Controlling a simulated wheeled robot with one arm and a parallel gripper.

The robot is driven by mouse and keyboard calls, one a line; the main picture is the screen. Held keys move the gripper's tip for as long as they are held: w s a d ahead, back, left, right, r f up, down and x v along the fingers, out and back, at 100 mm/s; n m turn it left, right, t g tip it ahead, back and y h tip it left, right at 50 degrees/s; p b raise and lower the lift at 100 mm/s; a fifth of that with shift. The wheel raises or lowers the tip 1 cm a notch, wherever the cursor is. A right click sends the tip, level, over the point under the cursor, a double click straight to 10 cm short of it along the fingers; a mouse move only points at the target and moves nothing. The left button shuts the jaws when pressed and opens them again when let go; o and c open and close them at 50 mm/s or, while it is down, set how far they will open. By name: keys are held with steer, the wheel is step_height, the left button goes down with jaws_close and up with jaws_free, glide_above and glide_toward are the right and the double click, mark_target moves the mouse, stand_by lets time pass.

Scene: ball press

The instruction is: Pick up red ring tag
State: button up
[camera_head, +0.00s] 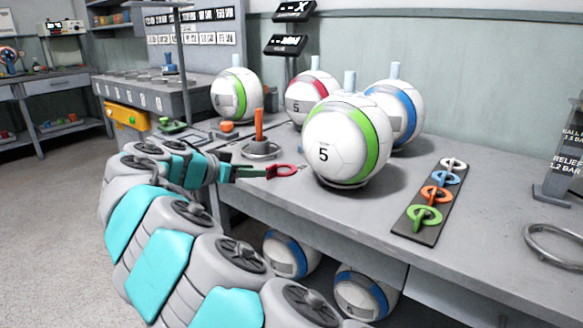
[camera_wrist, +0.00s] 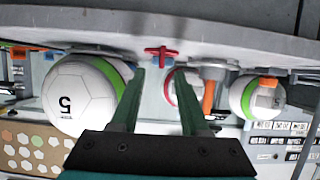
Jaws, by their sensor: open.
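The red ring tag (camera_head: 284,171) shows in the head view just left of the front green-striped ball (camera_head: 352,140), above or on the bench top; I cannot tell which. In the wrist view the red ring tag (camera_wrist: 161,53) is seen nearly edge-on, just beyond the fingertips and between their lines. My gripper (camera_head: 264,173) reaches in from the left, close to the tag. In the wrist view my gripper (camera_wrist: 160,75) is open, with its two dark green fingers apart and nothing between them.
Several balls stand on the grey bench (camera_head: 460,235). An orange post (camera_head: 259,128) on a round base stands behind my gripper. A black board (camera_head: 437,197) holds white, blue, orange and green ring tags. A metal ring (camera_head: 553,243) lies at right. Two balls sit under the bench.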

mark_target(270, 168)
steer(key=x, duration=0.2)
steer(key=p+x, duration=0.1)
steer(key=x, duration=0.4)
steer(key=shift+w+d+r, duration=0.1)
steer(key=shift+w+d, duration=0.1)
steer(key=shift+w, duration=0.2)
steer(key=shift+c, duration=0.2)
jaws_close()
